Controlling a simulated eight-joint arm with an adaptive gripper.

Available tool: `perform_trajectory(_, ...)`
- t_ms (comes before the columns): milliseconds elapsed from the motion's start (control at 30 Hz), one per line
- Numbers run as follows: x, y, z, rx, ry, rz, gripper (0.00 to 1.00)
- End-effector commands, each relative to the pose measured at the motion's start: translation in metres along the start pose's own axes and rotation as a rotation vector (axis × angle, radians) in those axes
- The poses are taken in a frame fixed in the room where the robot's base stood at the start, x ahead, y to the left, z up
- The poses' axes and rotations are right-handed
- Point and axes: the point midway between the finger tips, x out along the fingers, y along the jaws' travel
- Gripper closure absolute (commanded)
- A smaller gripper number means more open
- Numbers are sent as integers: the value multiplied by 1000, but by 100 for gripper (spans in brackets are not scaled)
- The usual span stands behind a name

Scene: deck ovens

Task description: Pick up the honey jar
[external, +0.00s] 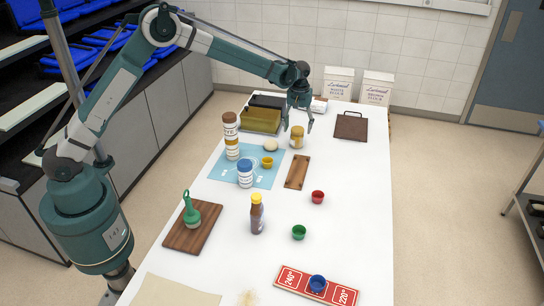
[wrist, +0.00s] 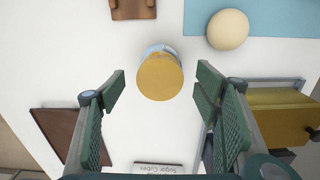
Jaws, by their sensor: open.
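The jar I take for the honey jar (external: 297,140) stands upright on the white table, near its far part. It is small, with a golden-yellow lid and a pale label band. In the wrist view its round yellow lid (wrist: 160,77) shows from above, just ahead of the space between my fingers. My gripper (external: 298,119) is open and empty, pointing down above the jar. In the wrist view the green finger pads of my gripper (wrist: 160,100) are spread wider than the lid, one on each side, with no visible contact. The jar's lower body is mostly hidden there.
A dough ball (external: 271,146) and a blue mat (external: 262,180) lie left of the jar. The table's right side is mostly clear.

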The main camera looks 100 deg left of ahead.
Motion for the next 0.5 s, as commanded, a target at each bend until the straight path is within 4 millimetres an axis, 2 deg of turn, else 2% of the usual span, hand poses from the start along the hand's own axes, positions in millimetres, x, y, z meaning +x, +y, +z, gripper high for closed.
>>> perform_trajectory(333,22,0,0,0,0,0,38)
perform_trajectory(500,26,0,0,0,0,0,38)
